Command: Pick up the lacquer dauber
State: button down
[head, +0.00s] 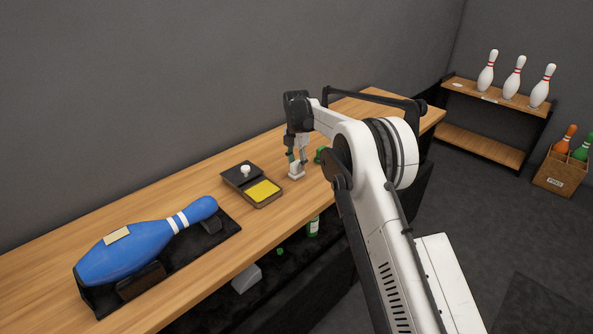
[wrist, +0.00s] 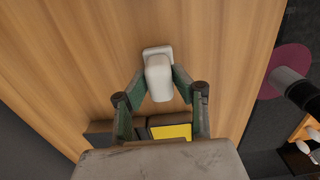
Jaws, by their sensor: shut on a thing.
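The lacquer dauber (head: 296,171) appears as a small white block with a rounded handle and a wider foot. In the wrist view the dauber (wrist: 158,85) sits between the fingertips, its white foot showing past the handle. My gripper (head: 297,157) points down over the wooden bench, and its green-grey fingers close on the handle from both sides, as the wrist view also shows (wrist: 162,78). I cannot tell whether the foot touches the bench or is slightly above it.
A dark tray with a yellow pad (head: 263,191) and a white knob (head: 246,170) lies left of the dauber. A blue bowling pin (head: 140,250) rests in a black cradle farther left. Bare bench (head: 215,175) lies behind.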

aim_at(296, 162)
jog(key=shift+r, duration=0.15)
jog(key=shift+r, duration=0.65)
notch_tip(296, 162, up, 3)
jog(key=shift+s+a+f, duration=0.1)
jog(key=shift+a, duration=0.05)
jog(key=s+a+r+b, duration=0.1)
jog(key=s+a+r, duration=0.5)
jog(key=s+a, duration=0.2)
jog(key=shift+r, duration=0.35)
jog(key=c, duration=2.1)
grip_release()
jog(key=c, duration=0.3)
jog(key=shift+c, duration=0.2)
